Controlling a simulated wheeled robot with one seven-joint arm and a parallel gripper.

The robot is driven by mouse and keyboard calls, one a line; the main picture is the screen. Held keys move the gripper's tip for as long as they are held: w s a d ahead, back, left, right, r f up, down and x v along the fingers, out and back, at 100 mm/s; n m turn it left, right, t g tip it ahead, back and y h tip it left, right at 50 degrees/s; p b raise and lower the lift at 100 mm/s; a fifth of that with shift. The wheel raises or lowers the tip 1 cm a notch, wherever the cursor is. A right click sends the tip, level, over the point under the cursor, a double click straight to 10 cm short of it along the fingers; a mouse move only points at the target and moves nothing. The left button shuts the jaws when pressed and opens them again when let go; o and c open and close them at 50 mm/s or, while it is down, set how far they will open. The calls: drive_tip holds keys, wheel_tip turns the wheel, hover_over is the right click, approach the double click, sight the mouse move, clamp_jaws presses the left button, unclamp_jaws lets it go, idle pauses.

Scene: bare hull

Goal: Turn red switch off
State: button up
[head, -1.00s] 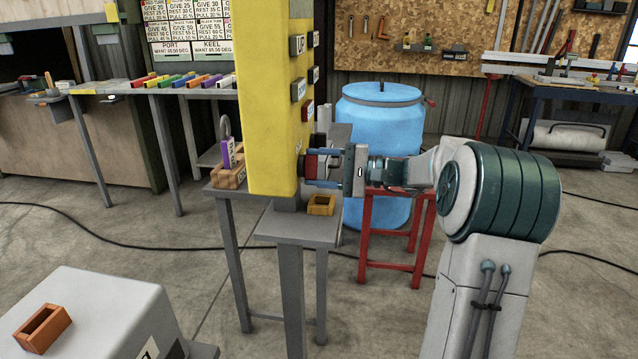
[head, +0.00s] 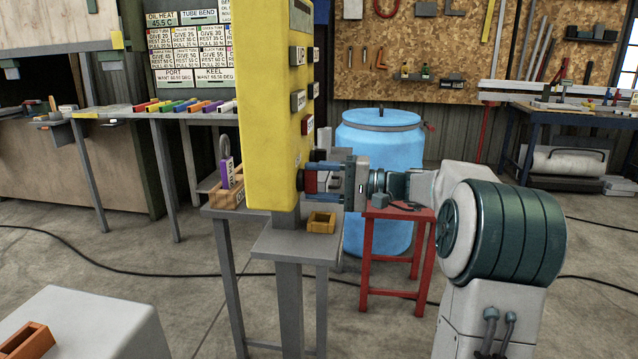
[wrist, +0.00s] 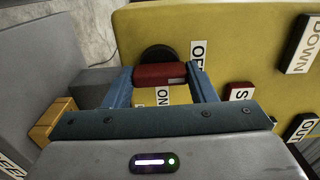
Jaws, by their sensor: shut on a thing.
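The red switch (wrist: 160,75) is a red handle on a round black base, on the lower side face of the yellow panel (head: 265,120). In the wrist view an OFF label (wrist: 198,55) and an ON label (wrist: 163,97) sit close to the handle. My gripper (wrist: 162,86) has one blue finger at each end of the handle and is shut on it. In the head view my gripper (head: 320,181) reaches the panel from the right, and the red handle (head: 311,181) shows partly between the fingers.
More labelled buttons, such as a red one (head: 307,125), are above the switch on the panel. A small yellow-orange tray (head: 321,223) stands on the grey stand below my gripper. A purple padlock (head: 226,172) is left of the panel. A blue barrel (head: 382,140) and red stool (head: 397,215) are behind.

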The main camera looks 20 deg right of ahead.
drive_tip(key=o, duration=1)
drive_tip(key=shift+d, duration=0.1)
drive_tip(key=p+v, duration=0.1)
drive_tip(key=v, duration=1.2)
drive_tip(key=shift+s+d, duration=0.2)
drive_tip(key=shift+d, duration=0.1)
